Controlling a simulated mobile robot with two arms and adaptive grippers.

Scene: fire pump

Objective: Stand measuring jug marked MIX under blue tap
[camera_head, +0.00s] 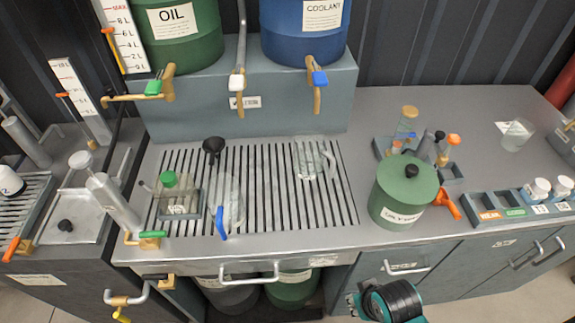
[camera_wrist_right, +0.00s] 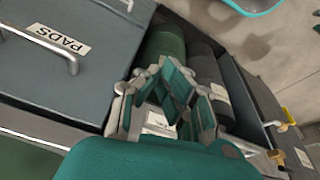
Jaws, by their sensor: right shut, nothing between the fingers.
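The blue tap (camera_head: 319,80) is on the coolant drum (camera_head: 303,30), with its brass spout pointing down. A clear jug-like vessel (camera_head: 308,160) stands upright on the slatted drain grate, below and slightly in front of this tap in the picture. I cannot tell whether it is exactly under the spout. I cannot read MIX on either. My right gripper (camera_wrist_right: 175,88) is shut and empty in the wrist view, above the cabinet front and apart from the vessels. My left gripper is not in view.
An oil drum (camera_head: 180,35) with a green tap (camera_head: 154,88) stands beside the coolant drum. A green lidded can (camera_head: 403,190) stands right of the grate (camera_head: 265,205). Another clear vessel (camera_head: 514,134) stands far right. The bench between them is partly clear.

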